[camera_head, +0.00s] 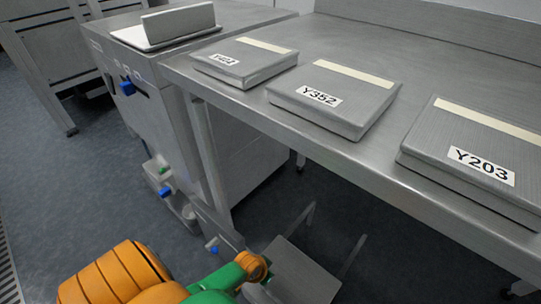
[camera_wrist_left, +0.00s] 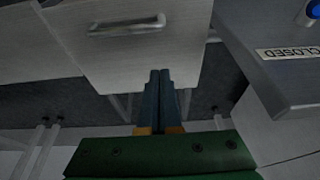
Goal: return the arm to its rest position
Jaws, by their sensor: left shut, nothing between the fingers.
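My left arm (camera_head: 115,275), with orange and green links, comes in at the bottom left of the head view, low beside the steel table. Its gripper cannot be made out clearly in that view. In the left wrist view my left gripper (camera_wrist_left: 160,78) is shut, its two dark fingers side by side with nothing between them. The fingers stand in front of a grey panel with a handle (camera_wrist_left: 125,27); the gap between them cannot be judged. My right gripper is in neither view.
Three grey boxes labelled Y124 or similar (camera_head: 243,70), Y352 (camera_head: 345,101) and Y203 (camera_head: 470,140) rest on the steel table (camera_head: 370,35). A grey machine with blue knobs (camera_head: 127,88) stands left of it. A CLOSED label (camera_wrist_left: 290,51) shows in the wrist view.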

